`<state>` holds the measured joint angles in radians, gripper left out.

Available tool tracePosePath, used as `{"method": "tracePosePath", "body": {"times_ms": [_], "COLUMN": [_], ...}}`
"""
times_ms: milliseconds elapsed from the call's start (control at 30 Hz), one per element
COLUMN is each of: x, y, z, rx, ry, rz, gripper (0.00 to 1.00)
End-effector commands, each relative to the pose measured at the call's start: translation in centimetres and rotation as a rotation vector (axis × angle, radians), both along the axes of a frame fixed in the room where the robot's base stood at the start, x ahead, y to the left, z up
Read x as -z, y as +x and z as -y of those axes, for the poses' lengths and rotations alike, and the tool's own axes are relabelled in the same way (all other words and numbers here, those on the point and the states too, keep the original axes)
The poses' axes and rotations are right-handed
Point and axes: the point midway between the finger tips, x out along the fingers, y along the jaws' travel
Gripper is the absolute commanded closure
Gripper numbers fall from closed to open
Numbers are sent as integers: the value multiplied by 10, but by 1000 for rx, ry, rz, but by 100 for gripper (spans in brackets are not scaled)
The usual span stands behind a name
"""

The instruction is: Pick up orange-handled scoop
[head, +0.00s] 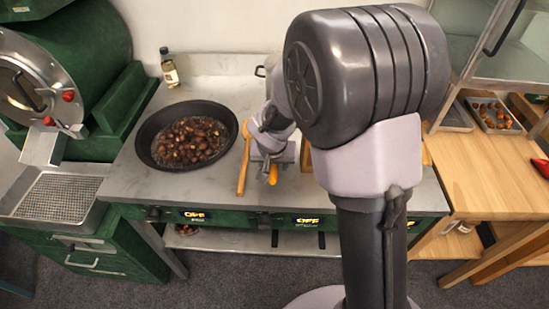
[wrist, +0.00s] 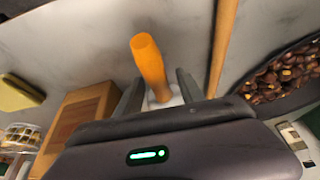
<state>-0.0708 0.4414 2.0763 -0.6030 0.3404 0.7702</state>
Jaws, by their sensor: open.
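The scoop's orange handle (head: 273,174) points toward the front edge of the grey counter in the head view. In the wrist view the orange handle (wrist: 149,66) stands out between my two open fingers. My gripper (wrist: 158,88) is open around the handle, with a finger on either side; I cannot tell whether either finger touches it. In the head view my gripper (head: 268,160) is over the scoop and partly hidden by my arm. The scoop's metal part is mostly hidden under my gripper.
A wooden spatula (head: 243,160) lies just left of the scoop. A dark pan of chestnuts (head: 146,152) stands further left, with a bottle (head: 169,70) behind it. A wooden box (wrist: 84,115) is close on the other side. A wooden table (head: 480,178) stands at the right.

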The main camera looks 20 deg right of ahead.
Motion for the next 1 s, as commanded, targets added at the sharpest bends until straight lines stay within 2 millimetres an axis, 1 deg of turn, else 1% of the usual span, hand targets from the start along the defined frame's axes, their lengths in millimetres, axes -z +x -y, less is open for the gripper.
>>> {"method": "tracePosePath", "body": {"times_ms": [33,167,267,400,767,867,1000], "x": [2,0,0,0,-1,-7,-26], "y": [1,1,1,1,1,1,1], "z": [0,0,0,0,0,0,0], "rx": [0,1,1,1,1,1,3], "ry": [0,0,0,0,0,0,0], "rz": [1,1,1,1,1,1,2], "gripper": [55,55,72,100,100,100,100]}}
